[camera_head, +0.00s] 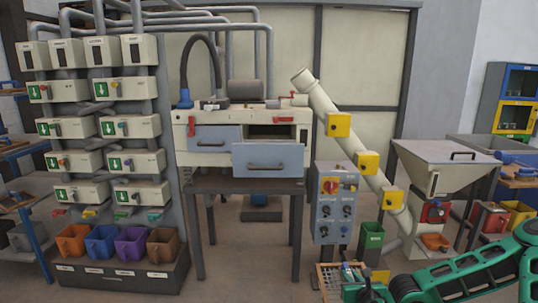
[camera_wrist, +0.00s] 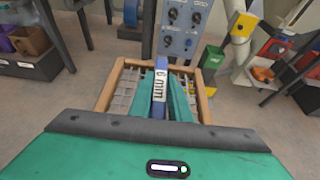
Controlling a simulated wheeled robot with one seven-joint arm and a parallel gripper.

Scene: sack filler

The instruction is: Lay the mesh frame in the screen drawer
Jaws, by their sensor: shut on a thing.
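The mesh frame (camera_head: 327,284) is a wooden-edged frame with a wire grid. It also shows in the wrist view (camera_wrist: 105,88), with a blue tab (camera_wrist: 159,80) marked "6 mm" at its middle. My gripper (camera_wrist: 162,88) is shut on the blue tab, and its green fingers stand on both sides of it. In the head view my gripper (camera_head: 357,280) is at the bottom, low in front of the control box. The screen drawer is likely the grey-blue front (camera_head: 268,160) pulled out of the cream machine at the centre; its inside is hidden from this angle.
A control box (camera_head: 339,202) stands right of the machine, with a green bin (camera_head: 370,240) beside it. A slanted pipe (camera_head: 350,130) and hopper (camera_head: 445,165) are further right. Coloured bins (camera_head: 132,243) stand at left. The floor before the machine is clear.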

